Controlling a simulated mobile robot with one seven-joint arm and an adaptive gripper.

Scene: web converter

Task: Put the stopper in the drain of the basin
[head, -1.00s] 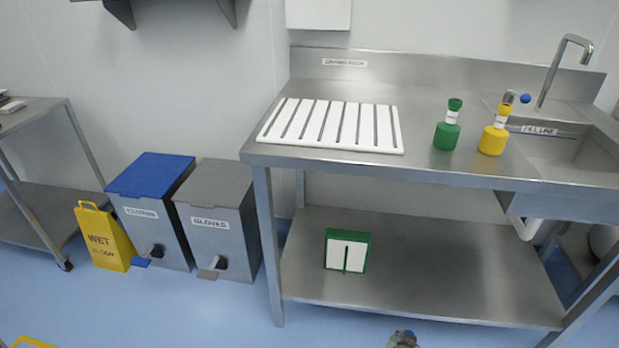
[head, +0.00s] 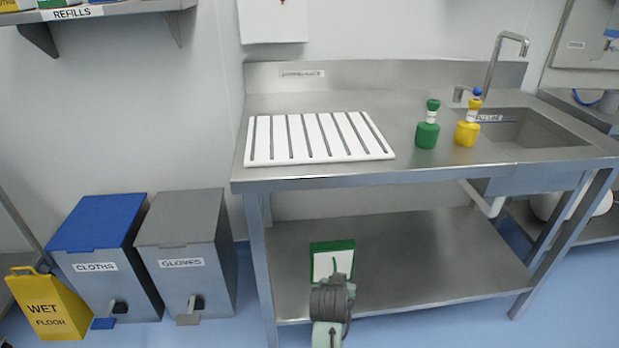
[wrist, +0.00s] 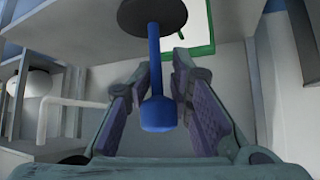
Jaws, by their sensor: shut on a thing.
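The stopper (wrist: 158,112) is blue, with a rounded knob, a straight stem and a dark round disc (wrist: 152,14) at the far end. In the wrist view my gripper (wrist: 160,68) has a finger on each side of its stem and is shut on it. In the head view my gripper (head: 332,295) is low, in front of the bench's lower shelf; the stopper cannot be made out there. The steel basin (head: 540,132) is sunk in the right end of the bench, well up and right of my gripper. Its front wall hides the drain.
A green bottle (head: 427,135) and a yellow bottle (head: 467,133) stand left of the basin, below the tap (head: 492,65). A white slatted rack (head: 310,140) lies on the bench. A green-framed box (head: 332,250) sits on the lower shelf. Two bins and a yellow sign (head: 48,305) stand left.

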